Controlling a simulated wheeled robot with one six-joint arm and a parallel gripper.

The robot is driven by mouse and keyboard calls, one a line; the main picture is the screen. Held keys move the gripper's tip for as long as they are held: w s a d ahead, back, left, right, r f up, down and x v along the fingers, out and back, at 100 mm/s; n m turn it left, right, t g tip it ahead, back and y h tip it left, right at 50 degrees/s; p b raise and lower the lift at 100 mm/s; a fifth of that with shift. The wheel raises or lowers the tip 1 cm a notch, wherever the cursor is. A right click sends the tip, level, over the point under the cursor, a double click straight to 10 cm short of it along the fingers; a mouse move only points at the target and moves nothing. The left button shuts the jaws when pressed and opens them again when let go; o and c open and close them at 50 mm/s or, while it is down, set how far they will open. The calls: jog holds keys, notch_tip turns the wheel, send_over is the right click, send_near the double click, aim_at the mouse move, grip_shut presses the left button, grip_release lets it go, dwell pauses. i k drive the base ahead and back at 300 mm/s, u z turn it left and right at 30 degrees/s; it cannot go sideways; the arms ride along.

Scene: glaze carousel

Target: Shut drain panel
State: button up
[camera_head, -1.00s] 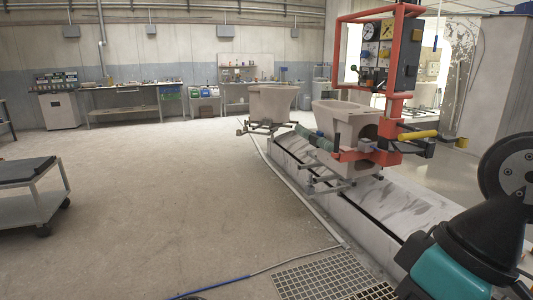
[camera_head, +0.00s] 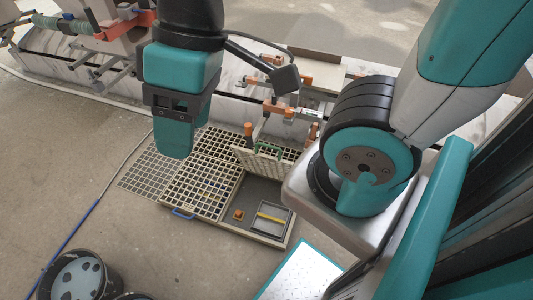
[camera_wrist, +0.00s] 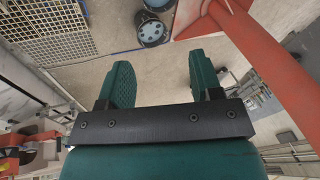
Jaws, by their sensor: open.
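The drain panel (camera_head: 270,164) is a pale gridded flap. It stands raised at the back of an open drain recess (camera_head: 262,194) in the floor grating, with its grid face toward me. My gripper (camera_head: 175,140) hangs in the air to the left of the panel, apart from it and above the grating. In the wrist view its two teal fingers (camera_wrist: 160,75) are spread with nothing between them. The panel itself cannot be made out clearly in the wrist view.
A flat grating (camera_head: 203,178) with a blue handle (camera_head: 182,213) lies left of the recess. A small tray with a yellow bar (camera_head: 271,219) and an orange piece (camera_head: 238,214) sit in the recess. A dark bucket (camera_head: 80,276) stands front left. A blue hose (camera_head: 85,218) crosses the floor.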

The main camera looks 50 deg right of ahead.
aim_at(268, 165)
jog(key=u, duration=0.55)
jog(key=k, duration=1.3)
jog(key=z, duration=0.15)
jog(key=i, duration=0.6)
jog(key=z, duration=0.85)
jog(key=i, duration=0.7)
